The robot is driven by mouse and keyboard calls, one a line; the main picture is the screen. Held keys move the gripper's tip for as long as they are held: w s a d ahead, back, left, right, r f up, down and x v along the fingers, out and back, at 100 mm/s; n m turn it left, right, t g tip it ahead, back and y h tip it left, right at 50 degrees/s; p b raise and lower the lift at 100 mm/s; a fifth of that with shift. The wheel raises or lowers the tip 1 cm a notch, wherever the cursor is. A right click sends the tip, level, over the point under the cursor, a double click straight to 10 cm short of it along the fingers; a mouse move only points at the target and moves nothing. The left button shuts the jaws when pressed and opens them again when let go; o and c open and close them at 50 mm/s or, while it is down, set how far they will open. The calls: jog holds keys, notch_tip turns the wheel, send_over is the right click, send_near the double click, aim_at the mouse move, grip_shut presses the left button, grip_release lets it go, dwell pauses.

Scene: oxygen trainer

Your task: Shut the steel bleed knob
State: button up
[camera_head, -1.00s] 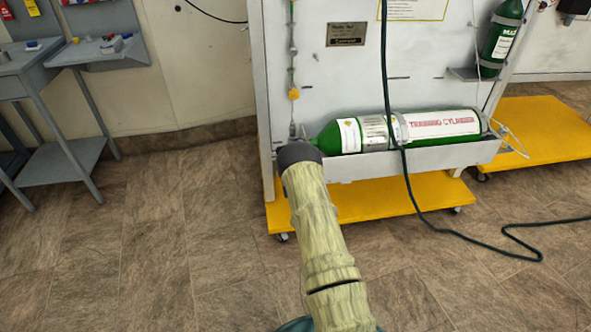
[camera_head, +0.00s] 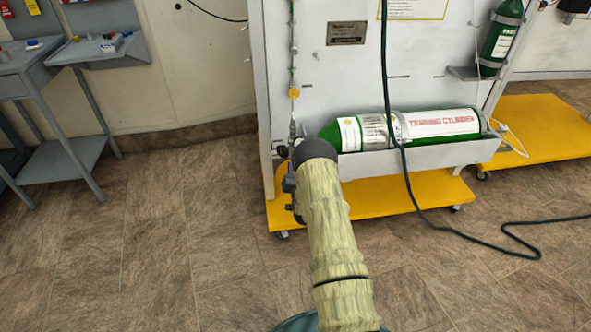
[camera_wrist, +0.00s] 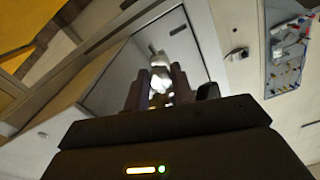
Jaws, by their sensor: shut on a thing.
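The steel bleed knob (camera_wrist: 160,77) shows as a bright metal piece between the dark fingers of my gripper (camera_wrist: 158,88) in the wrist view. The fingers are shut on it, and they hide part of it. A shiny metal stem (camera_wrist: 157,58) shows just beyond it. In the head view, dark parts of my gripper (camera_head: 290,183) show left of my sleeved wrist, at the lower left of the white panel (camera_head: 350,85). The knob cannot be made out there. How far it is turned cannot be told.
A green training cylinder (camera_head: 400,130) lies in a tray on the panel, right of my wrist. A dark hose (camera_head: 400,170) hangs down the panel onto the floor. A yellow base (camera_head: 375,198) lies below. Grey workbenches (camera_head: 45,58) stand at left.

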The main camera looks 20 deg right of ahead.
jog(key=o, duration=1)
jog(key=shift+s, duration=0.1)
jog(key=p+v, duration=0.4)
jog(key=v, duration=1.3)
jog(key=shift+s+p, duration=0.2)
jog(key=shift+p, duration=0.15)
